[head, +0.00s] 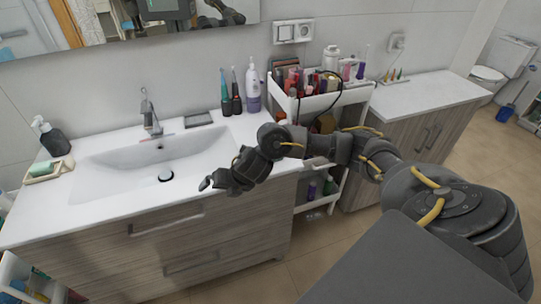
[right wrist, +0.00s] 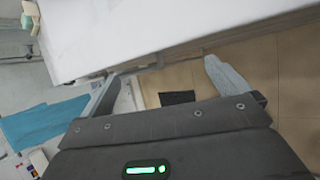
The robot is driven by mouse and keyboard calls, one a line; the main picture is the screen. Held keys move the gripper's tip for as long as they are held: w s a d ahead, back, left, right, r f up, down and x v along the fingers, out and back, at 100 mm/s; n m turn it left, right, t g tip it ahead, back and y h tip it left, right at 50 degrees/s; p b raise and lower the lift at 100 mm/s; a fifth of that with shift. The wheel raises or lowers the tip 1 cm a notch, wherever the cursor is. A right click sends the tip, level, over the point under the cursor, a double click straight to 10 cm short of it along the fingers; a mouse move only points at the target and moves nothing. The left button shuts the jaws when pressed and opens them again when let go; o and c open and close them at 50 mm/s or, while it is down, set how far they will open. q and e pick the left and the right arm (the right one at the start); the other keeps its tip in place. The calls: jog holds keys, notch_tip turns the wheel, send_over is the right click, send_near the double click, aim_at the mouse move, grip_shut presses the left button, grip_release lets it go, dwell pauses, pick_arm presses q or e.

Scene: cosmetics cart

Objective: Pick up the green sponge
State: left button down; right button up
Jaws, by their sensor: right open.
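The green sponge (head: 41,169) lies on a small beige soap dish (head: 58,171) at the left end of the white sink counter in the head view. My right gripper (head: 207,183) is over the front right of the sink, well to the right of the sponge and apart from it. In the right wrist view its two fingers (right wrist: 165,82) are spread wide with nothing between them. My left gripper is not in view.
A dark soap dispenser (head: 54,139) stands just behind the sponge. The faucet (head: 150,112) rises behind the basin. Toothbrushes and a purple-white bottle (head: 253,90) stand at the counter's back right. A white cart (head: 349,96) full of cosmetics is beyond. A blue cloth (right wrist: 42,122) shows in the wrist view.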

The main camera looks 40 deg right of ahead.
jog(key=d+r, duration=0.1)
jog(key=d, duration=0.2)
jog(key=w+d+r+n+h, duration=0.1)
jog(key=d, duration=0.3)
jog(key=w+d+r+g+h, duration=0.1)
jog(key=d, duration=0.3)
jog(key=shift+w+d+r+n, duration=0.1)
jog(key=shift+r+n, duration=0.2)
jog(key=shift+r, duration=0.1)
jog(key=s+d+r+g+h, duration=0.2)
jog(key=d+r, duration=0.3)
jog(key=d, duration=0.6)
jog(key=b+x, duration=0.2)
jog(key=x, duration=0.3)
jog(key=shift+w+f, duration=0.15)
jog(key=shift+w, duration=0.1)
jog(key=shift+w+f, duration=0.15)
jog(key=shift+f, duration=0.1)
jog(key=shift+f+b, duration=0.3)
jog(key=shift+f, duration=0.05)
jog(key=b+x, duration=0.1)
jog(key=x, duration=0.2)
jog(key=shift+w+f, duration=0.25)
jog(key=shift+f, duration=0.05)
jog(key=shift+w+f, duration=0.25)
jog(key=shift+f, duration=0.15)
jog(key=shift+r+t+h, duration=0.1)
jog(key=shift+t+h, duration=0.2)
